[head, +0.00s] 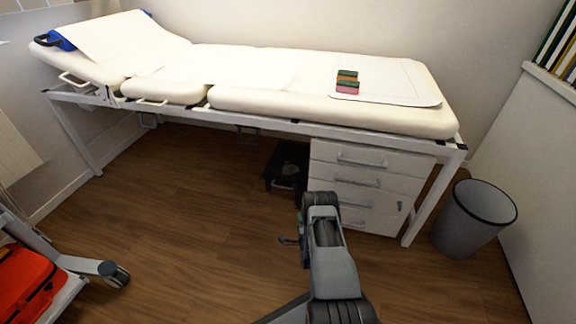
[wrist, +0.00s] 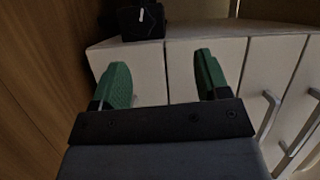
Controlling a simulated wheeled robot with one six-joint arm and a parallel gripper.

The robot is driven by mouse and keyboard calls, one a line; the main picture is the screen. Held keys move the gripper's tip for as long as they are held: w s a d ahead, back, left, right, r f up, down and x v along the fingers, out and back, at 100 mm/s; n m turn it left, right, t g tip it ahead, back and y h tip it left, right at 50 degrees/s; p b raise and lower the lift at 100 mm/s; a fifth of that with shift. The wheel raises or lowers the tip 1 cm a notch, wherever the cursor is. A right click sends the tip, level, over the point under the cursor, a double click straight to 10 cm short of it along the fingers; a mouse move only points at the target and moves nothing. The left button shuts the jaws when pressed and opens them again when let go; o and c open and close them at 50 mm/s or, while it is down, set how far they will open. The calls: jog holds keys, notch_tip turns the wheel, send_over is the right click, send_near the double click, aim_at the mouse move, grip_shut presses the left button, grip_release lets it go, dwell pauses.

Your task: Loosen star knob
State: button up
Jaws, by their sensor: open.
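I cannot make out a star knob in either view. The white treatment couch (head: 330,120) stands along the back wall on a white metal frame, with small handles and brackets (head: 150,119) under its edge. My gripper (wrist: 161,70) shows in the wrist view with its two green fingers spread apart and nothing between them. Beyond the fingers is the white drawer unit (wrist: 205,55), which also shows in the head view (head: 365,155) under the couch's right end.
A black object (wrist: 142,22) sits above the fingers in the wrist view. A dark item (head: 288,165) lies under the couch left of the drawers. A grey bin (head: 470,225) stands right, a cart with a red case (head: 25,285) left. The wooden floor between is clear.

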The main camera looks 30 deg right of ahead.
jog(key=w+a+r+n+g+y+p, duration=0.1)
jog(key=w+r+n+p, duration=0.2)
jog(key=r, duration=1)
jog(key=w+a+r+n+g+y+p, duration=0.1)
jog(key=w+r+p, duration=0.5)
jog(key=r, duration=0.7)
jog(key=shift+w+a+r+n+g+y+p, duration=0.15)
jog(key=shift+a+r+n+g+y+p, duration=0.45)
jog(key=shift+n, duration=0.5)
jog(key=shift+a+f, duration=0.1)
jog(key=shift+f, duration=0.05)
